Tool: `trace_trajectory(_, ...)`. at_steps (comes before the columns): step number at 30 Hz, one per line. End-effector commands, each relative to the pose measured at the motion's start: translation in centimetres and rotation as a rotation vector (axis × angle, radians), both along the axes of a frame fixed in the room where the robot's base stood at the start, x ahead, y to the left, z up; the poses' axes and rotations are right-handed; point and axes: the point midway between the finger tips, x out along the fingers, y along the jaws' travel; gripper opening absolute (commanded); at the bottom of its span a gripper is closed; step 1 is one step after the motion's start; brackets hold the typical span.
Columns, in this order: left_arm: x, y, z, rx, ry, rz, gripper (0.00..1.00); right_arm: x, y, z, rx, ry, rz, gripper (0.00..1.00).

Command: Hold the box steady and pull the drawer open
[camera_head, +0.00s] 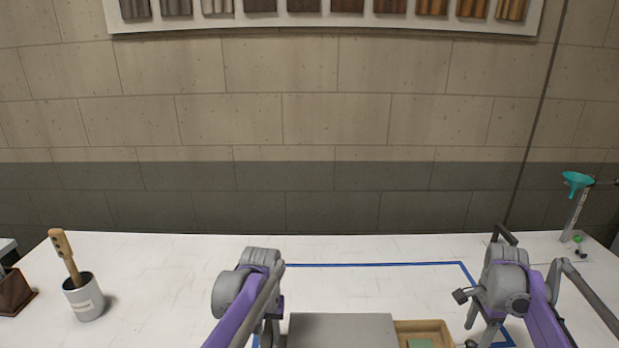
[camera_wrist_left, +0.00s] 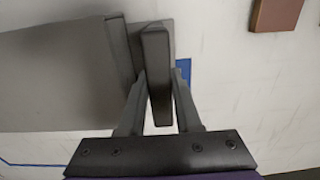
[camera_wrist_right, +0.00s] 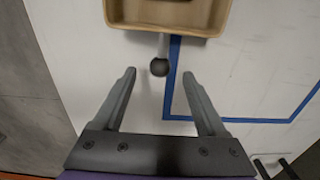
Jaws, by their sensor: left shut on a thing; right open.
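The grey box (camera_head: 342,331) stands at the bottom middle of the head view, its lower part cut off. Its tan drawer (camera_head: 425,327) sticks out on the right with something green inside. In the left wrist view, my left gripper (camera_wrist_left: 158,74) is shut on an upright grey handle (camera_wrist_left: 156,50) at the side of the box (camera_wrist_left: 60,75). In the right wrist view, the drawer (camera_wrist_right: 168,24) has a dark round knob (camera_wrist_right: 160,67) on a short stem. My right gripper (camera_wrist_right: 159,82) is open and empty, the knob level with its fingertips, between them and apart from both.
Blue tape (camera_head: 375,265) outlines an area on the white table (camera_head: 170,290). A pot with a wooden-handled tool (camera_head: 84,300) and a brown block (camera_head: 14,292) stand at left. The table behind the box is clear.

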Motion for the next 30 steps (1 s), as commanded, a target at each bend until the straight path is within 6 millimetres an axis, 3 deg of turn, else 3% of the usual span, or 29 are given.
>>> trace_trajectory(3, 0.0, -0.1, 0.0, -0.002, 0.0, -0.001, 0.0, 0.0, 0.0, 2.7, 0.0, 0.0, -0.001, 0.74)
trace_trajectory(9, 0.0, -0.1, 0.0, -0.002, 0.0, -0.001, 0.0, 0.0, 0.0, 5.7, 0.0, 0.0, -0.001, 0.74)
trace_trajectory(21, 0.0, -0.1, 0.0, -0.002, 0.0, -0.001, 0.0, 0.0, 0.0, 6.8, 0.0, 0.0, 0.0, 0.74)
trace_trajectory(22, 0.0, -0.1, 0.0, -0.002, 0.0, -0.001, 0.34, 0.0, 0.0, 6.8, 0.0, 0.0, 0.0, 0.74)
trace_trajectory(27, 0.0, -0.1, 0.0, -0.002, 0.0, -0.001, 0.65, 0.0, 0.0, 6.8, 0.0, 0.0, 0.0, 0.74)
trace_trajectory(30, 0.0, -0.1, 0.0, -0.001, 0.0, -0.001, 0.67, 0.0, 0.0, 6.8, 0.0, 0.0, 0.0, 0.74)
